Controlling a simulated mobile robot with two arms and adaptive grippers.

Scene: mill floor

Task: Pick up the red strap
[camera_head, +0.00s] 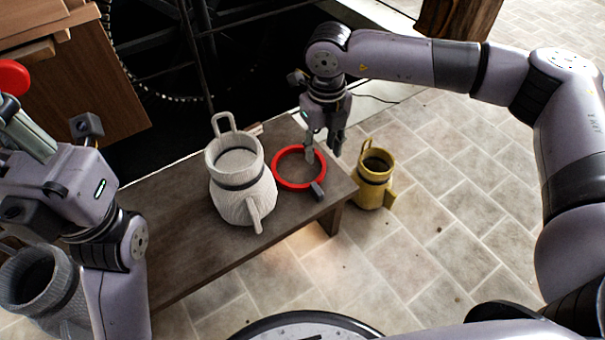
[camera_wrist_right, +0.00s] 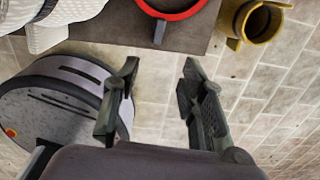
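The red strap (camera_head: 276,175) lies as a closed ring with a grey buckle on the near right end of the dark bench (camera_head: 190,225). It also shows cut off at the top of the right wrist view (camera_wrist_right: 172,15). My right gripper (camera_head: 323,153) points down over the strap's far right side. The right wrist view shows its fingers (camera_wrist_right: 160,95) wide apart with nothing between them. My left gripper (camera_head: 22,128) is at the left edge, partly cut off, far from the strap. A red rounded thing (camera_head: 13,77) shows by it; I cannot tell whether it is held.
A white ribbed jug (camera_head: 243,190) stands on the bench left of the strap. A yellow jug (camera_head: 375,180) stands on the floor just beyond the bench's right end. A grey jug (camera_head: 35,280) is at lower left. The tiled floor at right is clear.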

